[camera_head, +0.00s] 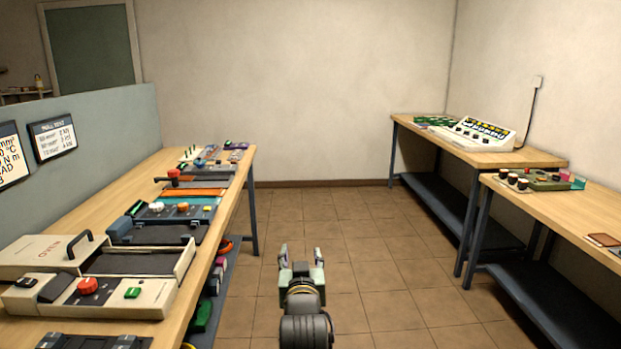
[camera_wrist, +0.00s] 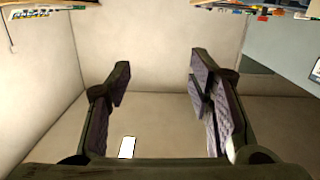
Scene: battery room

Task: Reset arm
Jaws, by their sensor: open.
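My gripper (camera_head: 301,262) points away from the body camera over the tiled floor, in the aisle between the left bench and the right tables. In the wrist view my gripper (camera_wrist: 158,85) has its two dark, ridged fingers wide apart. Nothing is between them. The wrist view appears upside down, with bench tops along its upper edge and bare wall beyond the fingers.
A long wooden bench (camera_head: 87,217) with several devices runs along the left. Two wooden tables (camera_head: 540,158) (camera_head: 575,212) stand at the right, one with a white console (camera_head: 480,131). The tiled floor (camera_head: 345,215) between them is clear.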

